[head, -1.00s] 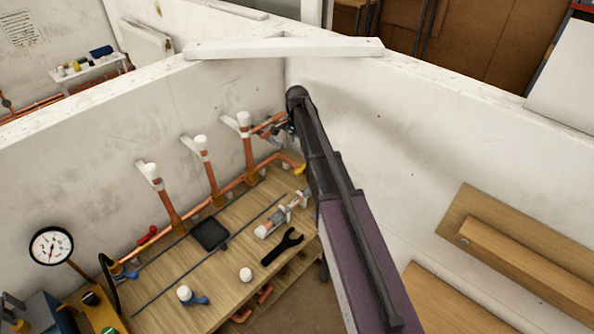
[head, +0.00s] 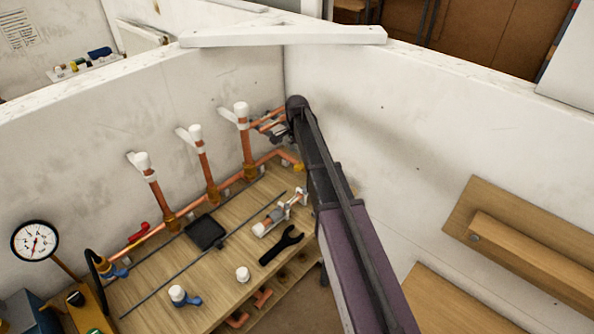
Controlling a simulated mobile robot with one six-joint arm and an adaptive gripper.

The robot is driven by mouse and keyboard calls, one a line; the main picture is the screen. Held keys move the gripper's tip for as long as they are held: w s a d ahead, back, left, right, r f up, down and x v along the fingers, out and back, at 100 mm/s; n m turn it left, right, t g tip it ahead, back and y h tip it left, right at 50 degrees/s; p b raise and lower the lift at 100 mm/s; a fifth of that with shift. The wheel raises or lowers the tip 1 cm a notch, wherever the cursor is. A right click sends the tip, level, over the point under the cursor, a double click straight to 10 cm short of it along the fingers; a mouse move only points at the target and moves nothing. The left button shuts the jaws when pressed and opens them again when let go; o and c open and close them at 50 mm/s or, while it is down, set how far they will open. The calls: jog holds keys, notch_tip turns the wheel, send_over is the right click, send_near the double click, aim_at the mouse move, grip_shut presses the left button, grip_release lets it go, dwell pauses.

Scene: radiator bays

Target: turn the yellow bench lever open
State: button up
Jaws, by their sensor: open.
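A small yellow piece (head: 298,167), which looks like the yellow bench lever, shows at the right end of the copper pipe along the back of the bench (head: 150,285). My arm partly covers that spot, so the lever's angle cannot be told. My gripper (head: 272,130) is at the far end of my arm, above and a little left of the yellow piece, near the wall corner. It looks apart from the lever. It is small and dark here, open, and nothing shows in it.
Three upright copper pipes with white caps, one here (head: 243,140), stand close left of my gripper. A red lever (head: 138,231), a black tray (head: 206,233), a black wrench (head: 282,244) and a pressure gauge (head: 35,241) are on or by the bench. White walls close the corner.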

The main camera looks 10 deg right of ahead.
aim_at(297, 166)
jog(key=shift+f+b, duration=3.05)
jog(key=shift+f, duration=0.3)
grip_shut()
